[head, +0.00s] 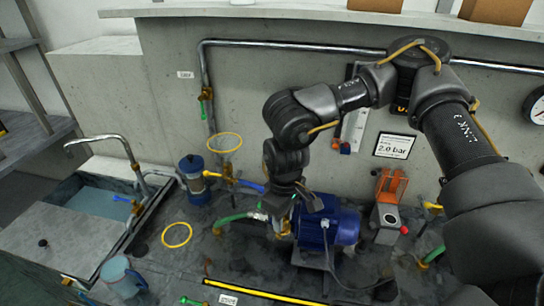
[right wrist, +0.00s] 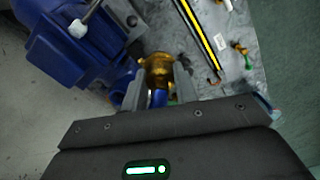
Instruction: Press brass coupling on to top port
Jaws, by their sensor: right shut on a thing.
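My right gripper (head: 281,222) reaches down at the left end of the blue pump (head: 325,225). In the right wrist view its fingers (right wrist: 160,80) are closed around the brass coupling (right wrist: 158,68), which sits between the fingertips. A blue part (right wrist: 158,98) shows just below the coupling between the fingers; whether the two are joined I cannot tell. The gripper hides most of the pump's port area in the head view, so I cannot tell how the coupling sits on the top port. My left gripper is not in view.
A green hose (head: 233,219) runs up to the pump from the left. A yellow ring (head: 177,235) lies on the bench. An orange-topped device (head: 388,205) stands right of the pump. A yellow-black strip (head: 262,293) lies at the front. A sink (head: 98,202) is at left.

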